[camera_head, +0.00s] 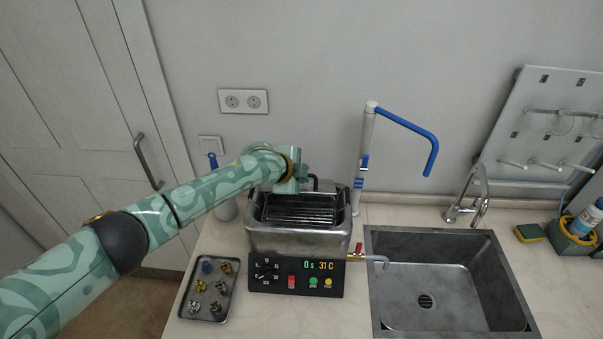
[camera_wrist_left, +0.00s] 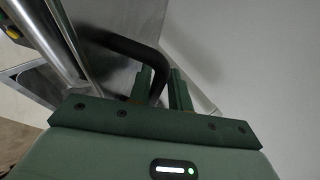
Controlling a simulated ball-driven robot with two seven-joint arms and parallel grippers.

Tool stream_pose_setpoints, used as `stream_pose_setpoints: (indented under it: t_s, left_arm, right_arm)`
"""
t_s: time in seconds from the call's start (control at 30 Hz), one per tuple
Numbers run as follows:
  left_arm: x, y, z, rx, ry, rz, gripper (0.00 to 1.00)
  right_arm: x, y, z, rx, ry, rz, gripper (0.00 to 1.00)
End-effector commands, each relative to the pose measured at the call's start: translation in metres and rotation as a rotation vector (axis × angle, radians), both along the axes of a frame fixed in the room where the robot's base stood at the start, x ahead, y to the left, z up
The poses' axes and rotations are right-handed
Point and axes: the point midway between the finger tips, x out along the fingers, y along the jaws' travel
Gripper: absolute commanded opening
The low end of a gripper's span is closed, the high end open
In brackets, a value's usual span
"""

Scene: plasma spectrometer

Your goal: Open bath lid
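The metal bath (camera_head: 300,241) stands on the counter left of the sink, and its dark ribbed inside shows from above. Its lid appears raised at the back edge, mostly hidden behind my gripper and seen nearly edge-on. In the left wrist view the lid (camera_wrist_left: 122,28) is a grey metal sheet with a bent black handle (camera_wrist_left: 125,45). My left gripper (camera_head: 304,172) is at the back of the bath; in the wrist view its fingers (camera_wrist_left: 163,88) are on both sides of the handle, closed on it. My right gripper is not in view.
A control panel (camera_head: 296,277) reading 31 C fronts the bath. A tray (camera_head: 192,310) with several small parts lies front left. A white stand with a blue arm (camera_head: 408,124) rises close right of the bath, beside the sink (camera_head: 427,277). A white bottle (camera_head: 226,208) stands behind my arm.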

Motion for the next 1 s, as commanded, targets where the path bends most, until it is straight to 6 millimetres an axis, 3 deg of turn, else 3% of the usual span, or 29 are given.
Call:
stream_pose_setpoints:
  t_s: [0.37, 1.0]
  left_arm:
    - [-0.006, 0.005, 0.009, 0.000, -0.001, -0.001, 0.19]
    - [-0.094, 0.058, 0.100, 0.001, -0.001, 0.000, 0.19]
  right_arm:
    - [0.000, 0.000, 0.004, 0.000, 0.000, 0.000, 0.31]
    - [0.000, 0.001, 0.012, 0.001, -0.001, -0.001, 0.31]
